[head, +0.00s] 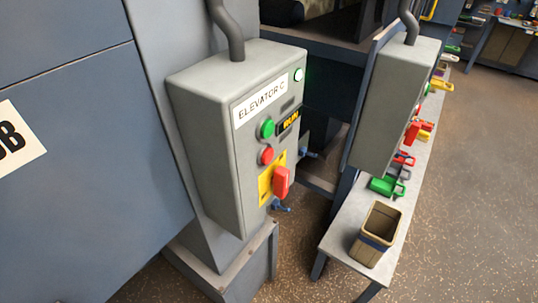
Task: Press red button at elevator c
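The grey control box (208,140) labelled "ELEVATOR C" stands near the middle of the head view. On its front face, the round red button (267,156) sits below a green button (267,128). A red switch handle (281,181) on a yellow plate (265,186) is below the red button. A small display (288,123) with yellow characters is beside the green button. My gripper does not show in this view.
A second grey box (387,110) is to the right, its front turned away. A bench (335,238) beneath it holds a brown bin (377,233), green (385,186) and red items. A blue-grey panel (80,200) fills the left. Brown speckled floor (470,220) is open at right.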

